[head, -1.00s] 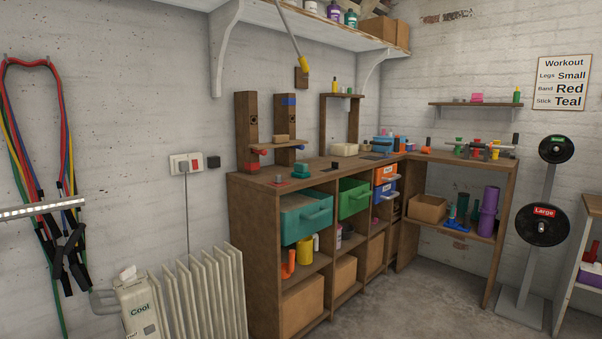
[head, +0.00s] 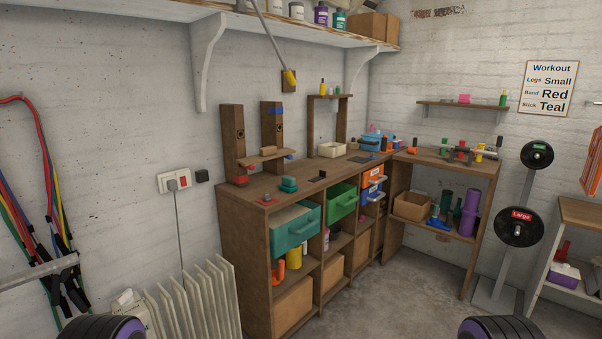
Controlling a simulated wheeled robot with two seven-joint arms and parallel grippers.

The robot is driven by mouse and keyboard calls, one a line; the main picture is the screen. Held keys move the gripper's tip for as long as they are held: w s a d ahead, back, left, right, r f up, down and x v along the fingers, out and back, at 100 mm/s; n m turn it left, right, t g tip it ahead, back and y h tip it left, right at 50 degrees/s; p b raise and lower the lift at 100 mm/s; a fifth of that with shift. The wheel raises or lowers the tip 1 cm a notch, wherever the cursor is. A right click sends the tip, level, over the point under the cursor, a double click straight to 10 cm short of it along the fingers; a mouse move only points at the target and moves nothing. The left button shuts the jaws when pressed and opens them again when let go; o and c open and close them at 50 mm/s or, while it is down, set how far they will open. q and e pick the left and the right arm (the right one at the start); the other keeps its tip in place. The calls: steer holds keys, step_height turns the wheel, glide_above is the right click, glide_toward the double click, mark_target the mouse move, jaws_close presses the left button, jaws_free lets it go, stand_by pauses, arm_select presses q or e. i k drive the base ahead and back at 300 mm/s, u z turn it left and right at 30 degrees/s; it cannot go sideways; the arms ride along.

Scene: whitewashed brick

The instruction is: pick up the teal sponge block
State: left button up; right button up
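A small teal block (head: 289,184), which looks like the sponge block, lies on the wooden workbench top (head: 262,189) near its front edge, above the open teal drawer (head: 296,229). It seems to have a stepped shape, but it is too small to tell its texture. Nothing covers it. Neither of my grippers shows in the head view. Only dark rounded parts of my arms show at the bottom left and bottom right.
The green drawer (head: 343,202) juts out. A white radiator (head: 200,300) stands at the left. The concrete floor (head: 400,300) is clear.

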mark_target(288, 186)
steer(key=u, duration=0.05)
steer(key=i, duration=1.2)
steer(key=u, duration=0.3)
